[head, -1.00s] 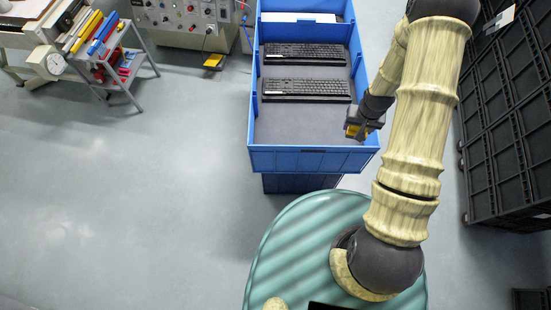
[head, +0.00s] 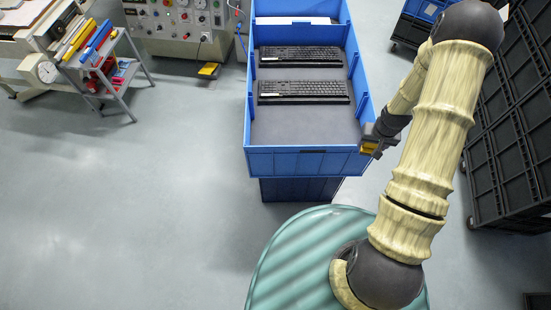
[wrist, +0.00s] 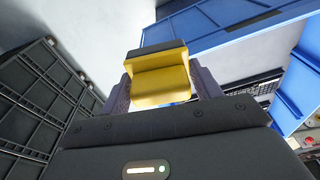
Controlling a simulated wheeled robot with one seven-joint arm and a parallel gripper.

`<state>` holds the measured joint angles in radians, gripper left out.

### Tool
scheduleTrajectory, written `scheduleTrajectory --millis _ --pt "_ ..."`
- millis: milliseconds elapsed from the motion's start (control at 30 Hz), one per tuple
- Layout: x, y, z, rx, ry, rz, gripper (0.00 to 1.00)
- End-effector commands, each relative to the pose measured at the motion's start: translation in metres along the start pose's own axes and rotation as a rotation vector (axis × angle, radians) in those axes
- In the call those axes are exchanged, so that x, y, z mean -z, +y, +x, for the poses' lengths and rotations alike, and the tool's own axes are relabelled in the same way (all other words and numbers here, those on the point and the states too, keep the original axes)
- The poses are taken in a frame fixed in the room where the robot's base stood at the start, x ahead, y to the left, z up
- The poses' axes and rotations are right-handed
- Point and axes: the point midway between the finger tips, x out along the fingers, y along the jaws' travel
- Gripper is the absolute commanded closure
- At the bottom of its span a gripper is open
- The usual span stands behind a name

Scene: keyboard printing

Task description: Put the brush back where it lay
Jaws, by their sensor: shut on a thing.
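My gripper (head: 374,143) is at the front right corner of the blue bin, by the outside of its right wall. It is shut on a yellow block-like thing with a dark grey strip, which I take to be the brush (head: 369,149). In the wrist view the brush (wrist: 160,86) sits between the two grey fingers, with its dark strip facing away from the palm. Whether the brush touches the bin wall I cannot tell.
The blue bin (head: 306,160) holds two black keyboards (head: 303,91) and has bare floor at its near end. Black crates (head: 508,150) stand at the right. A cart (head: 118,85) with coloured items and a control panel are at the back left. A yellow object (head: 208,70) lies on the floor.

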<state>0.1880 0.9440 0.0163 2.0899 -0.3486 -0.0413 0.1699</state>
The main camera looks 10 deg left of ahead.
Motion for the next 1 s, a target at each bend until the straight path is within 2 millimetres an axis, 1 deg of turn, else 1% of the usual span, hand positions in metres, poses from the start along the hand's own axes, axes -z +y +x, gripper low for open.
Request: scheduleTrajectory --millis 33,100,500,600,700,767,1000 --pt "-0.003 0.000 0.022 0.000 0.000 0.000 0.64" --pt "-0.006 0.001 0.037 0.000 0.000 0.000 0.64" --pt "-0.018 0.001 0.118 0.000 0.000 0.000 0.64" --pt "-0.020 0.001 0.136 0.000 0.000 0.000 0.64" --pt "-0.022 0.001 0.146 0.000 0.000 0.000 0.64" --pt "-0.022 0.001 0.149 0.000 0.000 0.000 0.64" --pt "-0.022 0.001 0.148 0.000 0.000 0.000 0.64"
